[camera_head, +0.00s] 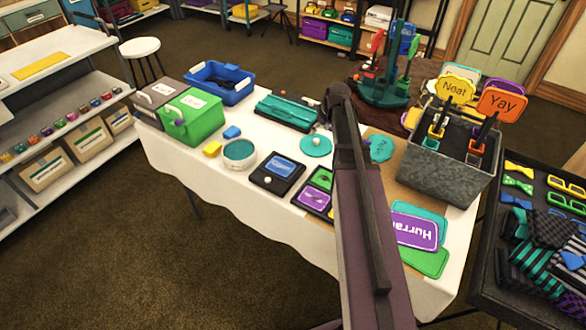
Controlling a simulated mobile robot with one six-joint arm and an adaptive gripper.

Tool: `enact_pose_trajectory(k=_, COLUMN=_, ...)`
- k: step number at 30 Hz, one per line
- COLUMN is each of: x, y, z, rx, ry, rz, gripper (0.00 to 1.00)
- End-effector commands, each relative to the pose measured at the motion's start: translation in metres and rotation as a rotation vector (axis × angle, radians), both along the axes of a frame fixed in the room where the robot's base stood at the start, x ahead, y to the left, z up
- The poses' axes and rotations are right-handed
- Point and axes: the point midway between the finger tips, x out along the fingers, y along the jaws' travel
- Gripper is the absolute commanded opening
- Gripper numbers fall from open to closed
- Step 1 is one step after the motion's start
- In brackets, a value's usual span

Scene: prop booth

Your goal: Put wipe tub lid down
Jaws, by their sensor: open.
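A round white tub (239,160) with a teal top surface stands on the white-clothed table, left of centre. I cannot tell whether that teal surface is a lid or what is inside. A flat teal disc (316,147), which may be the wipe tub lid, lies on the cloth to the tub's right, just left of my arm. A small pale round thing shows at its far edge. My arm rises from the bottom across the table's middle, and its far end hides what is behind it. My gripper does not show clearly.
A green box (192,117), a blue bin (219,83) and a teal case (288,111) stand on the table's left and back. A dark tray (278,173) lies in front. A grey sign box (446,161) and flat signs (414,232) are at right. Cloth near the tub's front is clear.

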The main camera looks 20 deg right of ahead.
Motion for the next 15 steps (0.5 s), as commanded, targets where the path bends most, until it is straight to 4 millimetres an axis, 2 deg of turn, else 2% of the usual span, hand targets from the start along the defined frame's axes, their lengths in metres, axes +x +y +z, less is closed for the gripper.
enact_pose_trajectory(k=1, x=-0.011, y=0.016, z=-0.001, rx=0.003, ry=0.017, rz=-0.002, gripper=0.67)
enact_pose_trajectory(k=5, x=-0.04, y=0.059, z=-0.004, rx=0.011, ry=0.079, rz=-0.03, gripper=0.67)
enact_pose_trajectory(k=9, x=-0.08, y=0.109, z=-0.008, rx=0.01, ry=0.16, rz=-0.074, gripper=0.67)
enact_pose_trajectory(k=15, x=-0.143, y=0.168, z=-0.011, rx=-0.016, ry=0.267, rz=-0.149, gripper=0.67)
